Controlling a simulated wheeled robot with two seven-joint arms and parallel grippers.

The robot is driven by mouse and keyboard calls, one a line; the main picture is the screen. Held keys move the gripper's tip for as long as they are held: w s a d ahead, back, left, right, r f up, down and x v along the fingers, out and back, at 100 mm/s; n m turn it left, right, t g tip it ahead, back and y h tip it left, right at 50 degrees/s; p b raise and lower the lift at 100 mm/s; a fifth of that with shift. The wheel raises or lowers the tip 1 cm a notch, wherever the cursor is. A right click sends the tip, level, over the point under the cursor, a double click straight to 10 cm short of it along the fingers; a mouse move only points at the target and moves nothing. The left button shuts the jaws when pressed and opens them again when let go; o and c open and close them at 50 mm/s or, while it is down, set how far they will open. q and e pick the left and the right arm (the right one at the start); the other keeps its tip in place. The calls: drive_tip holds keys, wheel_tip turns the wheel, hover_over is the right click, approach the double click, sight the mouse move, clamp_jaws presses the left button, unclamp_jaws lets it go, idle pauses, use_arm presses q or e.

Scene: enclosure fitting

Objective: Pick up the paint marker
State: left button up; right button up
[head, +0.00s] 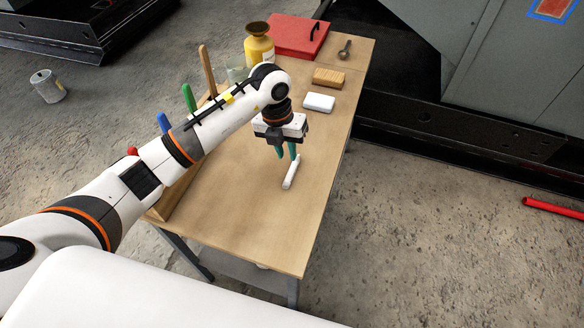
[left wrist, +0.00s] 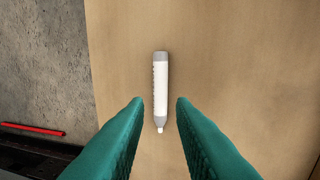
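The paint marker (head: 291,172) is a white stick lying on the wooden table (head: 240,200), below my left gripper. In the left wrist view the marker (left wrist: 161,88) has a white body, grey ends and a small pale tip pointing toward the gripper. My left gripper (head: 287,153) has green fingers that point down and are apart. In the left wrist view the left gripper (left wrist: 160,104) shows a clear gap, with the marker's tip end in line with it. The fingers look empty and do not grip the marker. My right gripper is in neither view.
A white block (head: 319,102), a wooden brush-like block (head: 328,77), a red box (head: 298,36), a yellow jar (head: 259,46) and a metal tool (head: 345,50) stand toward the table's far end. Coloured handles (head: 188,97) stand along the left edge. The near table is clear.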

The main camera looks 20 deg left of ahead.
sight(290, 171)
use_arm(q)
drive_tip(key=shift+d+f+p, duration=0.1)
drive_tip(key=shift+d+f, duration=0.05)
drive_tip(key=shift+f, duration=1)
drive_tip(key=shift+d+f+p, duration=0.15)
drive_tip(key=shift+d+f, duration=0.05)
drive_tip(key=shift+f, duration=0.9)
drive_tip(key=shift+d+f+p, duration=0.1)
drive_tip(key=shift+d+f, duration=0.05)
drive_tip(key=shift+f, duration=1)
clamp_jaws()
